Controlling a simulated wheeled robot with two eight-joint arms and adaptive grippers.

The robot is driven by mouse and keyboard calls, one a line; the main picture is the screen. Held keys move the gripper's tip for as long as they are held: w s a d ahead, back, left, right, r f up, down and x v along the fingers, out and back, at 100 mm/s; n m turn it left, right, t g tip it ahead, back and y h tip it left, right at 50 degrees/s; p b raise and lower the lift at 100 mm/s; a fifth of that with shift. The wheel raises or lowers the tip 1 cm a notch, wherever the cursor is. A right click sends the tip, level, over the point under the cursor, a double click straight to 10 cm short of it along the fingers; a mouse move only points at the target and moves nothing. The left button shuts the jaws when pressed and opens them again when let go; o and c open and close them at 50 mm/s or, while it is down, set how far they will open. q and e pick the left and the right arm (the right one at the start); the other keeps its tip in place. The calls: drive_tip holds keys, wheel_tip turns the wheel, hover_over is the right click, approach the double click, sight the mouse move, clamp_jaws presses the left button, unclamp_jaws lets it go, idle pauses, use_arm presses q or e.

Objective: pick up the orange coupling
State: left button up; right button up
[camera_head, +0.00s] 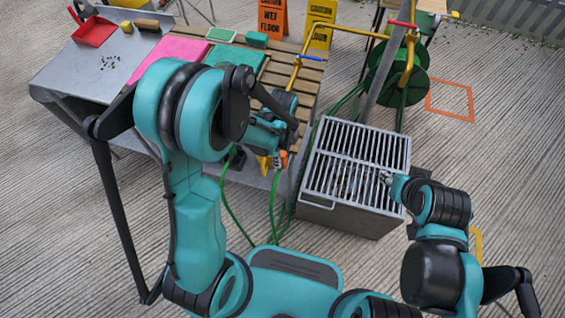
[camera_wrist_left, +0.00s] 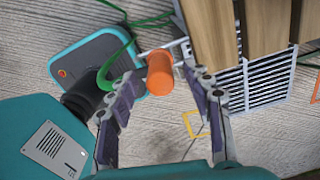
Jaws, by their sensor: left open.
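The orange coupling (camera_wrist_left: 160,72) is a short, smooth orange cylinder in the left wrist view. It shows between the fingertips of my open left gripper (camera_wrist_left: 159,76), with gaps visible on both sides. I cannot tell whether the fingertips reach its depth. In the head view the coupling (camera_head: 284,159) is a small orange spot at the bench's edge, partly hidden by my left arm. My left gripper (camera_head: 277,146) is beside it there, its fingers mostly hidden. My right gripper (camera_head: 387,178) is over the grated box, and its fingers are too small to read.
A slatted wooden bench (camera_head: 308,75) stands beside the coupling. A grey grated box (camera_head: 335,212) stands to the right on the ground. A green hose (camera_head: 233,212) hangs from the bench area. A green hose reel (camera_head: 412,82) stands behind. Ground at the far right is clear.

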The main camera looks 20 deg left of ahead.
use_arm(q)
drive_tip(key=shift+f, duration=0.55)
drive_tip(key=shift+r, duration=0.1)
clamp_jaws()
drive_tip(key=shift+r, duration=0.1)
